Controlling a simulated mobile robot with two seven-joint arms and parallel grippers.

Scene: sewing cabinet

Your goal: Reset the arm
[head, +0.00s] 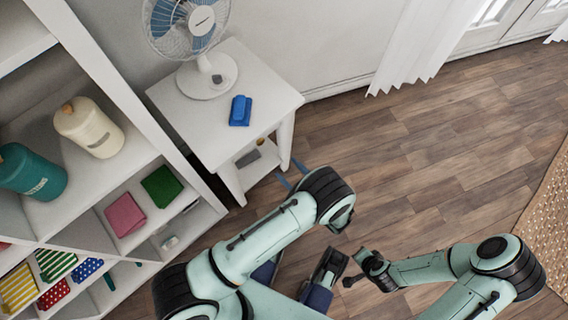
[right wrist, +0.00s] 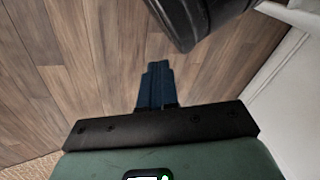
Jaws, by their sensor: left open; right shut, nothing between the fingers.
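My left arm (head: 270,238) comes in from the left in the head view and bends near the middle. My left gripper (head: 291,173) shows as two blue fingers spread apart beside the white side table, over the floor. It is open, with nothing seen between the fingers; its body is hidden behind the arm. My right arm (head: 430,268) is bent at the lower right. In the right wrist view, my right gripper (right wrist: 155,82) has its blue fingers together and holds nothing.
The white side table (head: 270,95) carries a fan (head: 203,75) and a blue object (head: 240,110). A white shelf unit (head: 85,222) with bottles and folded cloths stands at the left. A woven rug (head: 548,225) lies at the right. Wooden floor (head: 440,165) is clear beyond the arms.

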